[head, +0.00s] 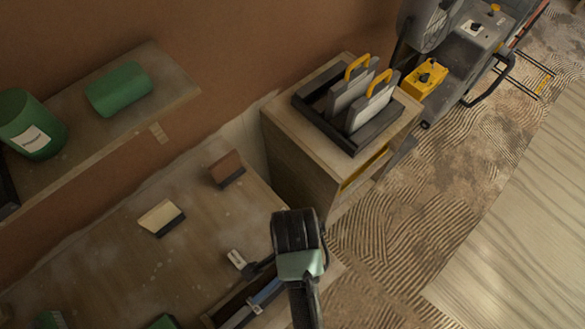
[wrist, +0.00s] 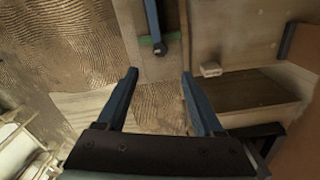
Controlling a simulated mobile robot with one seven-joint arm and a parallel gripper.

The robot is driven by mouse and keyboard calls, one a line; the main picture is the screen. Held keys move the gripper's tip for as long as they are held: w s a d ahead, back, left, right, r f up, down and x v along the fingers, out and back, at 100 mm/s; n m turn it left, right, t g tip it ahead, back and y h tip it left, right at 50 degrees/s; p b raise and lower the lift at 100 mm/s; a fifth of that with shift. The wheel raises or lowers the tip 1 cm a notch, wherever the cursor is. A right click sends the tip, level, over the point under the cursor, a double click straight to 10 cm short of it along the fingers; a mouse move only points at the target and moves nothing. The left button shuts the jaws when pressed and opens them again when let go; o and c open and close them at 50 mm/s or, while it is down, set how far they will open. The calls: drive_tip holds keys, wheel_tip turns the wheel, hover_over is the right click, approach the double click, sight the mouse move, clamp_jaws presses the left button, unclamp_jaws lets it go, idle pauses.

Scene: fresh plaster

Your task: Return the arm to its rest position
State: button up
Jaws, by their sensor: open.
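My gripper (wrist: 160,74) is open in the wrist view, its two blue-grey fingers apart with nothing between them. Beyond the gap lies patterned, ridged floor and a wooden surface. In the head view my dark and mint-coloured arm reaches up from the bottom centre over the right end of the workbench (head: 110,255). I cannot make out the fingers clearly there.
A blue bar (head: 267,292) lies in a wooden tray by my arm. A small white block (head: 236,258), a cream block (head: 161,218) and a brown block (head: 227,168) rest on the bench. A cabinet (head: 300,165) bears a black rack (head: 362,139). Green canisters (head: 119,88) sit on a shelf.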

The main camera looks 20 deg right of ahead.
drive_tip(key=w+d+r+n+t+h+b, duration=0.1)
drive_tip(key=w+r+n+t, duration=0.1)
drive_tip(key=w+r+t, duration=0.35)
drive_tip(key=w+r+n+t+b, duration=0.1)
drive_tip(key=w+r+n+t, duration=0.1)
drive_tip(key=w+r, duration=0.7)
drive_tip(key=w+a+r+n+t+b, duration=0.1)
drive_tip(key=w+r+n+t, duration=0.15)
drive_tip(key=w+r, duration=0.35)
drive_tip(key=w+a+r+n+t+b, duration=0.15)
drive_tip(key=w+r+t, duration=0.25)
drive_tip(key=r, duration=0.5)
wheel_tip(320, 180, up, 19)
drive_tip(key=s+a+n+t, duration=0.2)
drive_tip(key=n+t, duration=0.3)
drive_tip(key=t, duration=0.2)
drive_tip(key=s+a+r+n+t+b, duration=0.1)
drive_tip(key=s+r+n+t, duration=0.1)
drive_tip(key=s+r, duration=0.3)
drive_tip(key=s+a+r+n+t+y+b, duration=0.1)
drive_tip(key=s+r+t, duration=0.3)
drive_tip(key=r, duration=0.5)
drive_tip(key=shift+s+a+r+n, duration=0.4)
drive_tip(key=shift+s+a+n, duration=0.1)
drive_tip(key=shift+s, duration=0.15)
